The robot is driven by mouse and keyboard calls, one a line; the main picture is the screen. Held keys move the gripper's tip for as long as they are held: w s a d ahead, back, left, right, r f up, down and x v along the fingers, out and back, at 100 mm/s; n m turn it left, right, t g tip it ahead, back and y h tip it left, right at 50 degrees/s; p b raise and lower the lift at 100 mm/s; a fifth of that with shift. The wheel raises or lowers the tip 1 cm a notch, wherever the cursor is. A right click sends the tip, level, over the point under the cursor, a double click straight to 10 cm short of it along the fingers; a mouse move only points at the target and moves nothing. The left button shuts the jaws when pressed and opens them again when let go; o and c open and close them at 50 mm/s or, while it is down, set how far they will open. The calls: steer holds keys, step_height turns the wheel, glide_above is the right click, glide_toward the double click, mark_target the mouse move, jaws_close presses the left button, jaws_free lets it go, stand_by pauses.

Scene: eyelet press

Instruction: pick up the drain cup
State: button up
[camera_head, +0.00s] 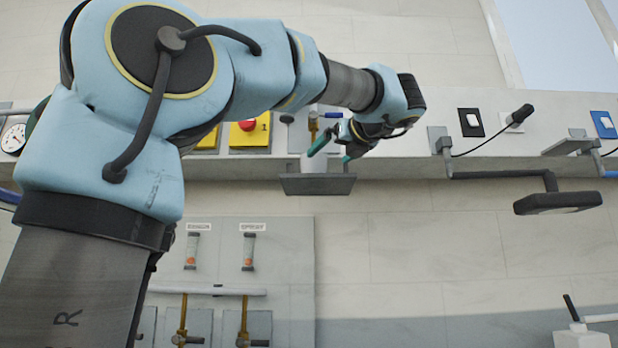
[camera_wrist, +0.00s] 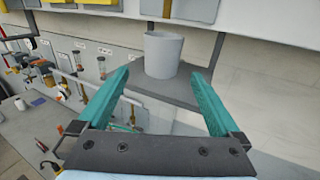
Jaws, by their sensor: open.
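The drain cup (camera_wrist: 162,55) is a plain light grey cup. It stands upright on a small dark grey shelf (camera_wrist: 180,92) in the wrist view. In the head view the cup (camera_head: 316,184) shows on the same shelf (camera_head: 318,185), partly behind my gripper. My gripper (camera_wrist: 166,72) has two teal fingers spread apart and empty, with the cup between and just beyond their tips. In the head view my gripper (camera_head: 333,150) is close to the cup; whether a finger touches it cannot be told.
A yellow panel with a red button (camera_head: 248,126) is on the wall left of the shelf. A dark pad on a bracket (camera_head: 557,202) juts out at the right. Gauges and brass valves (camera_head: 243,318) are on a panel below.

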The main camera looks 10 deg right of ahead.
mark_target(319, 162)
steer(key=p+x, duration=0.1)
steer(key=x, duration=0.5)
steer(key=shift+w+p, duration=0.2)
steer(key=shift+p, duration=0.15)
steer(key=p+x, duration=0.1)
steer(key=x, duration=0.1)
steer(key=r+p+x, duration=0.1)
steer(key=x, duration=0.1)
steer(key=shift+w+d, duration=0.1)
steer(key=shift+d, duration=0.1)
steer(key=shift+w+a+f+p, duration=0.1)
steer(key=shift+w+f+p, duration=0.05)
steer(key=shift+w+p, duration=0.3)
steer(key=c, duration=1.2)
